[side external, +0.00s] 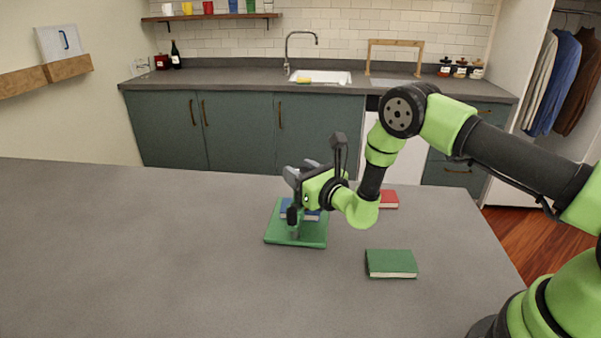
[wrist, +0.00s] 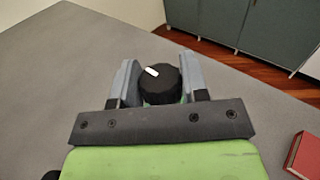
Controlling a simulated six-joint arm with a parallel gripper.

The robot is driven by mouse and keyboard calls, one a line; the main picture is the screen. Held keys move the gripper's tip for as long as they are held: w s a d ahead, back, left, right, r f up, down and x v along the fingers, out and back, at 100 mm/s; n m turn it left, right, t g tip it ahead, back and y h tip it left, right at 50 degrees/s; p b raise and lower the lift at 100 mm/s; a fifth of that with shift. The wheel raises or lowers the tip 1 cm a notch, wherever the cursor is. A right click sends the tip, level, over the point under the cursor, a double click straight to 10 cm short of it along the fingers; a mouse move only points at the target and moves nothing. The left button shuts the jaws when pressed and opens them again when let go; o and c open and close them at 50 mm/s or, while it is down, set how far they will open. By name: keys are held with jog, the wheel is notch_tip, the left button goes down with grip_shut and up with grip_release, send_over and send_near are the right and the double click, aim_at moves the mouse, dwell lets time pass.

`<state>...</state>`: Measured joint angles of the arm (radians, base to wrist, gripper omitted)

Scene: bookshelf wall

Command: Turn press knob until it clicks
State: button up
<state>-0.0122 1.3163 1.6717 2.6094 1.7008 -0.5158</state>
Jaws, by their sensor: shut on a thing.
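The press knob (wrist: 160,88) is round and black with a white mark on its top, toward the upper left in the wrist view. My gripper (wrist: 159,72) has one grey finger on each side of it and is shut on it. In the side view my gripper (side external: 299,171) is at the top of the book press, and the knob cannot be made out there. The press has a green base (side external: 281,237) on the table, with a blue book (side external: 312,215) on it. My gripper and arm hide much of the press.
A green book (side external: 391,264) lies on the grey table (side external: 130,250), right of the press. A red book (side external: 389,199) lies behind my forearm and also shows in the wrist view (wrist: 304,156). The table's left side is clear. Kitchen cabinets (side external: 240,130) stand beyond.

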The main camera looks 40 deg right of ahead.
jog(key=shift+a+m+h, duration=0.1)
jog(key=shift+m+h, duration=0.5)
jog(key=shift+h, duration=0.7)
jog(key=o, duration=0.9)
jog(key=shift+o, duration=0.2)
jog(key=s+a, duration=0.1)
jog(key=s, duration=0.8)
jog(key=shift+s, duration=0.4)
